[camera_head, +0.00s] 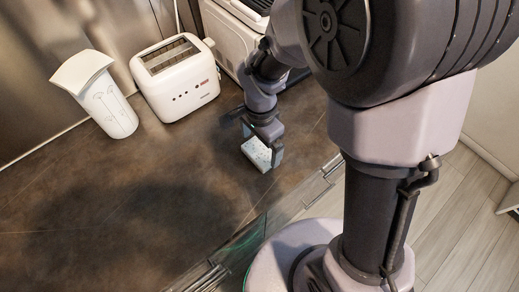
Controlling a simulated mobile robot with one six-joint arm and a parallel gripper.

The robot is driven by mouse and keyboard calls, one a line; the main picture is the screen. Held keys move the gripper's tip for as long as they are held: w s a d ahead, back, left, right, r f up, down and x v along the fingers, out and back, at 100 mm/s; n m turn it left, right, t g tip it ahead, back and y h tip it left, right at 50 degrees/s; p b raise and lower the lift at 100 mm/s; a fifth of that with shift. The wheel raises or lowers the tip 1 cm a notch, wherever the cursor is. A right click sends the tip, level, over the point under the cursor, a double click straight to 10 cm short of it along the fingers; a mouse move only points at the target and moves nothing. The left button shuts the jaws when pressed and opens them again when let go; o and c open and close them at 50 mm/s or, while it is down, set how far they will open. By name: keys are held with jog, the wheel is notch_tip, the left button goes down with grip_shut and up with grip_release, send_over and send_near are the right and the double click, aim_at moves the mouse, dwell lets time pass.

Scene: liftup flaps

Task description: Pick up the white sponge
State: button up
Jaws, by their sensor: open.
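The white sponge (256,153) is a small pale block with a bluish-grey top, lying on the dark counter (120,215) near its front edge. My gripper (262,152) is open and directly over the sponge, its fingers pointing down. One finger shows at the left of the sponge and one at its right. I cannot tell whether the fingers touch it. The gripper body hides part of the sponge's far side.
A white toaster (178,82) stands at the back of the counter. A white container (107,103) with a flared top stands left of it. A white appliance (229,40) is behind my arm. The counter's left and front area is clear.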

aim_at(260, 152)
notch_tip(260, 152, down, 3)
jog(key=shift+a+f+b, duration=0.1)
jog(key=shift+f+b, duration=0.1)
jog(key=shift+b, duration=0.3)
jog(key=shift+r, duration=0.2)
jog(key=shift+c, duration=0.2)
jog(key=c, duration=1)
jog(key=shift+r, duration=0.1)
